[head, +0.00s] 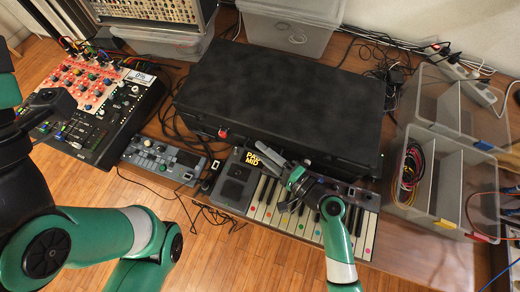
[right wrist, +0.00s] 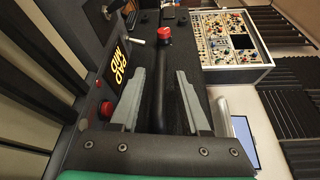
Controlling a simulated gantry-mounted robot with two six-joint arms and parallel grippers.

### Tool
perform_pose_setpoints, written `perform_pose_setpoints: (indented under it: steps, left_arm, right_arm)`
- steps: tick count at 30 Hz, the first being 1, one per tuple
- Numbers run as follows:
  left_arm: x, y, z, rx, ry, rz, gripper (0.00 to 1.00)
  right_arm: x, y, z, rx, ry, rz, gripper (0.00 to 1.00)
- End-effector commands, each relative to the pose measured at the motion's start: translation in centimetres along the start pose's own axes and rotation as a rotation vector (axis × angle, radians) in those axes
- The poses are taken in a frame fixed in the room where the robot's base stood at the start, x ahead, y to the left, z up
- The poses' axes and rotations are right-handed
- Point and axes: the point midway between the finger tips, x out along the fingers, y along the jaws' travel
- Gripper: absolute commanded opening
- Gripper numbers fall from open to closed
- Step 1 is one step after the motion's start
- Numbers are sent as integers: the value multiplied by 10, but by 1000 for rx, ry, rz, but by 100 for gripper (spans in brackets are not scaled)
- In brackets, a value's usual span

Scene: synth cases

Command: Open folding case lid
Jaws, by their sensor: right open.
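The black folding case (head: 285,95) lies on the desk in the middle of the head view with its lid shut. A small red part (head: 223,133) sits on its front edge, left of my right gripper (head: 264,155); a red knob (right wrist: 164,36) shows in the right wrist view. My right gripper is open at the case's front side, above the keyboard. In the right wrist view its two fingers stand on either side of a black bar (right wrist: 158,80), apart from it. My left gripper (head: 60,100) is a dark shape at the left, its jaws unclear.
A keyboard (head: 305,222) with coloured dots lies directly before the case. A mixer (head: 95,105) and a small grey device (head: 165,160) stand left. Clear bins (head: 425,185) with cables stand close on the right. A translucent box (head: 290,30) stands behind the case.

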Motion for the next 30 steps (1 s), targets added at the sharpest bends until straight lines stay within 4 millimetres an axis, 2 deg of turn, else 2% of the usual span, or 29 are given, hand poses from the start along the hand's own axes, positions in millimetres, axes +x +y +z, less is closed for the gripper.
perform_pose_setpoints:
  steps: [2, 9, 10, 30]
  left_arm:
    - [0, 0, 0, 0, 0, 0, 61]
    - [0, 0, 0, 0, 0, 0, 61]
    - [0, 0, 0, 0, 0, 0, 61]
    - [0, 0, 0, 0, 0, 0, 61]
  right_arm:
    - [0, 0, 0, 0, 0, 0, 46]
    - [0, 0, 0, 0, 0, 0, 3]
    - [0, 0, 0, 0, 0, 0, 0]
    - [0, 0, 0, 0, -1, 0, 0]
